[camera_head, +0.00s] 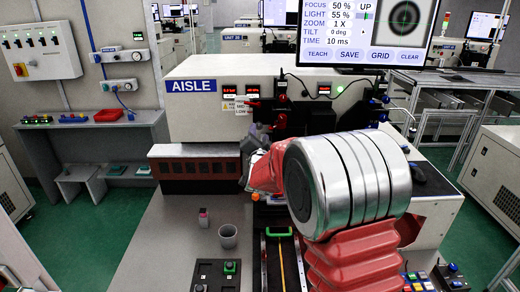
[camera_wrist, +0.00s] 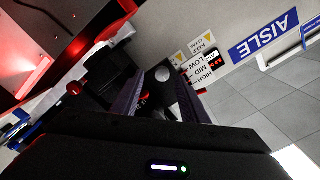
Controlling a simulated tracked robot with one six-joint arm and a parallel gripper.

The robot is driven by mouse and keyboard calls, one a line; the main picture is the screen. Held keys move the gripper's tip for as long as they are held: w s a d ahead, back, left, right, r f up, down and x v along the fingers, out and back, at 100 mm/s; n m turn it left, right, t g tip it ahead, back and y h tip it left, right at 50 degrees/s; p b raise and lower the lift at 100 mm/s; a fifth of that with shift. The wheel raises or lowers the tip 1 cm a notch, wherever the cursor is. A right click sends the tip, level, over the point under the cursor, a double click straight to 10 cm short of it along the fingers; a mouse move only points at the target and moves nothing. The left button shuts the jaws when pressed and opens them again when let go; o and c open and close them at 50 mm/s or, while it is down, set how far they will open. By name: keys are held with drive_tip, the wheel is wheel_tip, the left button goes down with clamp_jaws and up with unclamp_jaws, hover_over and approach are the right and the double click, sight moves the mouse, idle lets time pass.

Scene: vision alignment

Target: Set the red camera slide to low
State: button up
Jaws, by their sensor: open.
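In the head view a red-tipped part (camera_head: 253,103), which looks like the red camera slide, is on the front of the white AISLE machine, beside a small HIGH, MID, LOW label (camera_head: 238,107). My gripper (camera_head: 257,132) is just below it, in front of the machine's dark recess. In the wrist view the fingers of my gripper (camera_wrist: 160,100) stand apart, with dark parts and a bit of red between and beyond them. The label (camera_wrist: 203,69) is just right of the fingers, turned in the picture. I cannot tell whether a finger touches the slide or which mark it is at.
A monitor (camera_head: 365,25) hangs above the machine. More red-handled parts (camera_head: 282,98) and blue ones (camera_head: 384,99) are on the machine front. A brown-red box (camera_head: 195,170) is left of my gripper. A grey cup (camera_head: 228,236) and a small block (camera_head: 204,217) stand on the bench.

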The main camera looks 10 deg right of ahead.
drive_tip(key=s+a, duration=0.1)
drive_tip(key=s, duration=0.8)
drive_tip(key=shift+s+a, duration=0.2)
drive_tip(key=shift+a, duration=0.2)
drive_tip(key=shift+f, duration=0.1)
